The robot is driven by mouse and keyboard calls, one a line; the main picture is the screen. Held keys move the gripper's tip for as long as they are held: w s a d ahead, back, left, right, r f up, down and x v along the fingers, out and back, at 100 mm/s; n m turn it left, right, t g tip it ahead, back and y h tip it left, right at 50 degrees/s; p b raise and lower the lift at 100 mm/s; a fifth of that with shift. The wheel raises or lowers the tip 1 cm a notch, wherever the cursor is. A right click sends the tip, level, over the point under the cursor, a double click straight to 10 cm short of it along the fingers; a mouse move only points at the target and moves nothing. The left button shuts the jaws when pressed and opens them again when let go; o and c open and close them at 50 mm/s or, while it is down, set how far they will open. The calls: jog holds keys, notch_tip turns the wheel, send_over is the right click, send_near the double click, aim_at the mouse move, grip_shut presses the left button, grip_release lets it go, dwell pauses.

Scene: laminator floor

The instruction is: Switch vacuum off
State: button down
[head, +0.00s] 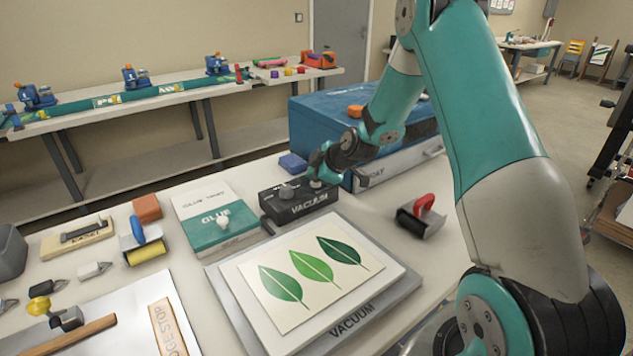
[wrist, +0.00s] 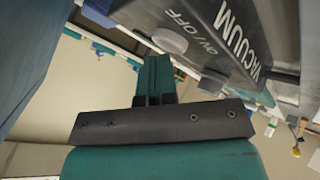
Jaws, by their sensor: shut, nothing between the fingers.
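The vacuum control box (head: 300,203) is dark grey with "VACUUM" in white on its front. It stands on the table behind the vacuum plate (head: 347,330), which bears a sheet with green leaves (head: 308,270). In the wrist view the box (wrist: 235,35) shows close up, with "ON/OFF" beside a round grey knob (wrist: 169,39). My gripper (head: 318,180) is at the right end of the box in the head view. In the wrist view my gripper (wrist: 154,80) is shut and empty, its tip close to the knob. I cannot tell whether they touch.
A blue case (head: 320,122) stands right behind the box. A roller with a red handle (head: 422,214) lies to the right. A small blue block (head: 293,162) sits behind the box.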

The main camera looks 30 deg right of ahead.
dwell(0.3)
jog(key=shift+r+p, duration=0.4)
jog(key=shift+r, duration=0.5)
jog(key=shift+r, duration=0.1)
jog(key=shift+r+p, duration=1.35)
jog(key=shift+r, duration=1.1)
